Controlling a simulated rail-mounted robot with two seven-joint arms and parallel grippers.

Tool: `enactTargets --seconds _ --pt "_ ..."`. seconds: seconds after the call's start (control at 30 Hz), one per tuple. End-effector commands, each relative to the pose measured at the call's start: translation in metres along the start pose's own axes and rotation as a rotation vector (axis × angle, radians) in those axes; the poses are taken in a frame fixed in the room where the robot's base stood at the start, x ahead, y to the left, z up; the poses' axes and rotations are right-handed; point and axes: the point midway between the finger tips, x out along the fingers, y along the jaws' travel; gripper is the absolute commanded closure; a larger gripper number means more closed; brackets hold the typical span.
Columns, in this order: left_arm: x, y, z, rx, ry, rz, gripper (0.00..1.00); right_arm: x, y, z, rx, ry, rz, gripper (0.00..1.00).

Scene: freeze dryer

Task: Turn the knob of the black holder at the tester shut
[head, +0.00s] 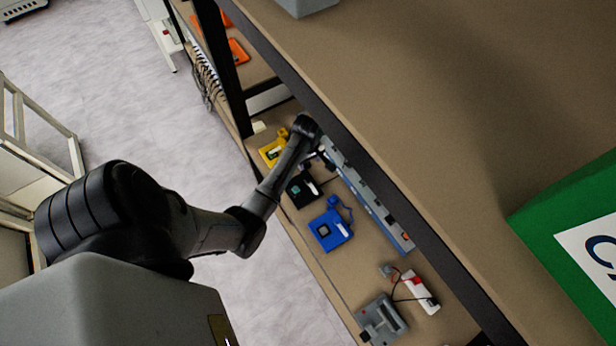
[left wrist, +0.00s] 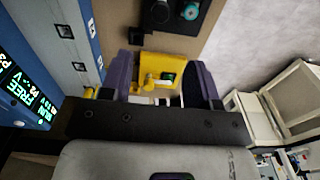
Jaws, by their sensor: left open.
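The black holder (head: 302,190) lies on the lower shelf between a yellow holder (head: 272,151) and a blue holder (head: 330,230). In the left wrist view, a dark part of it (left wrist: 158,12) shows at the top edge, with a round dark knob-like part (left wrist: 190,11) beside it. Whether the knob is open or shut cannot be told. My left gripper (left wrist: 165,70) is open, its purple fingers either side of the yellow holder (left wrist: 185,50) in the picture, apart from the black holder. In the head view the gripper (head: 317,158) is partly hidden by my arm.
The tester (head: 368,205), a long blue-grey strip, runs along the back of the shelf; its lit display (left wrist: 22,92) shows at left in the wrist view. A grey holder (head: 380,318) sits nearer. The upper shelf's dark edge (head: 345,130) overhangs closely.

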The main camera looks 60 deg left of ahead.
Motion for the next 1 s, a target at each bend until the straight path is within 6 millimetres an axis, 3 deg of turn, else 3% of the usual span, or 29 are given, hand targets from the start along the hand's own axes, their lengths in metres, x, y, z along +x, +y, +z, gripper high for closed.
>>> enactTargets --seconds 0.6,1.0 --pt "0.105 -0.001 0.000 0.001 -0.001 -0.003 0.44 0.013 -0.005 0.003 0.011 0.001 -0.012 1.00" --pt "0.130 0.000 0.000 0.001 0.001 0.001 0.44 0.018 -0.005 0.005 0.009 0.001 -0.011 1.00"
